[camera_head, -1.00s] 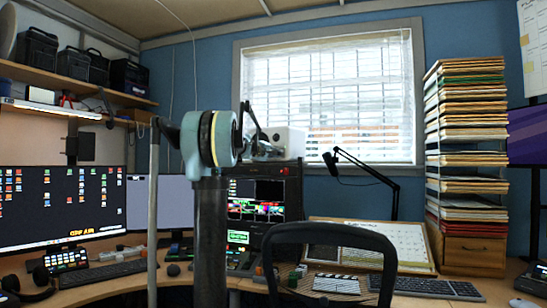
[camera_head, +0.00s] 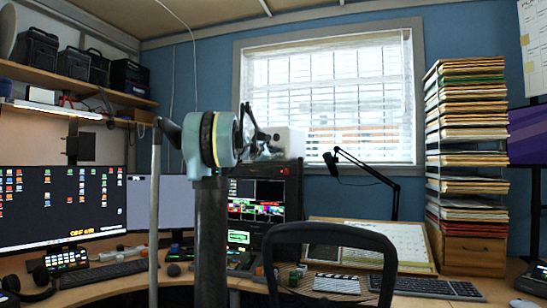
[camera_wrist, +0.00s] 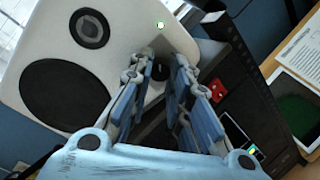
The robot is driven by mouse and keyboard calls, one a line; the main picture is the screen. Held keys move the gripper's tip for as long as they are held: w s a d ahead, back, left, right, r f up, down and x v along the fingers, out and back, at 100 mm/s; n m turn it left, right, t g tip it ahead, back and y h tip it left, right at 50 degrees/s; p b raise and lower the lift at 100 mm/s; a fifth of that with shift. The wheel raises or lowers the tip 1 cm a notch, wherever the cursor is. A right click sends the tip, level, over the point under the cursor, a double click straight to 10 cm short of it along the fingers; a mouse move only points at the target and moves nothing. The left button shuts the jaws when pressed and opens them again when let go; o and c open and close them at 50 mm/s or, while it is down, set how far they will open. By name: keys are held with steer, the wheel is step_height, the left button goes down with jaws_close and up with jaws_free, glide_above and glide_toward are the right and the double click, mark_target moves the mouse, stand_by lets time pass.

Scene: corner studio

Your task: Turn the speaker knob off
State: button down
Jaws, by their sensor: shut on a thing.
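The black rack (camera_head: 293,178) with lit screens is below the speaker. A microphone arm (camera_head: 368,168) and a tall paper stack (camera_head: 467,130) stand to the right. A black chair (camera_head: 335,232) is in front of the desk. A wide monitor (camera_head: 60,205) is at left.

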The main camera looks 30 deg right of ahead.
steer(key=shift+w+a+f+n, duration=0.1)
steer(key=shift+f+n, duration=0.05)
steer(key=shift+n, duration=4.55)
steer(key=c, duration=1.4)
jaws_free()
steer(key=shift+c, duration=0.2)
steer(key=v, duration=1.2)
steer(key=shift+w+f, duration=0.15)
steer(key=shift+f, duration=0.15)
